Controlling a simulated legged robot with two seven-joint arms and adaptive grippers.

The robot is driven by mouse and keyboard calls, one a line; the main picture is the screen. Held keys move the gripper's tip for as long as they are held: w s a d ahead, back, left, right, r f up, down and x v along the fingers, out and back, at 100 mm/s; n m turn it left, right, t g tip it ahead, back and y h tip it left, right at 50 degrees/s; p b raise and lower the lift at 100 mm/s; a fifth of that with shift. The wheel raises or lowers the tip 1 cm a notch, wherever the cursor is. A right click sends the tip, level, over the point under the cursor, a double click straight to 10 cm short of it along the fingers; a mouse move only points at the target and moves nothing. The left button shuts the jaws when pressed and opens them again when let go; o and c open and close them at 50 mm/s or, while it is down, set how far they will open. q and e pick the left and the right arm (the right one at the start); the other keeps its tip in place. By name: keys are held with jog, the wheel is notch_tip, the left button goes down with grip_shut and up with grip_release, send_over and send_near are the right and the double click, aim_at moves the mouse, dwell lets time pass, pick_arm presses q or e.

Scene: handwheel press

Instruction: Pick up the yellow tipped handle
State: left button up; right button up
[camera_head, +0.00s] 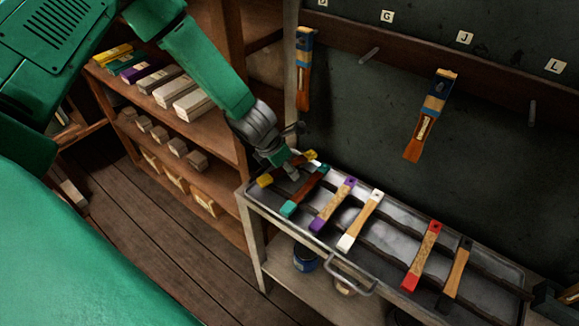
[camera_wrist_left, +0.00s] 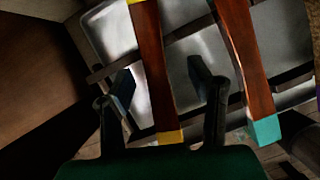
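The yellow tipped handle (camera_head: 266,181) lies at the left end of the metal tray, a dark reddish-brown bar with yellow ends. My left gripper (camera_head: 291,169) is right over it and hides its middle in the head view. In the left wrist view the handle (camera_wrist_left: 155,75) runs between the two spread fingers of my left gripper (camera_wrist_left: 162,80), with gaps on both sides. The gripper is open, and its fingers do not appear to touch the handle. A teal tipped handle (camera_wrist_left: 249,60) lies just right of the right finger.
The tray (camera_head: 255,198) also holds purple (camera_head: 333,204), white (camera_head: 360,220), red (camera_head: 421,256) and black (camera_head: 457,268) tipped handles to the right. A wooden shelf (camera_head: 215,135) with blocks stands at left.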

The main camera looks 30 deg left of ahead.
pick_arm(q)
jog(key=c, duration=1.1)
jog(key=shift+a, duration=0.2)
jog(key=shift+r, duration=0.1)
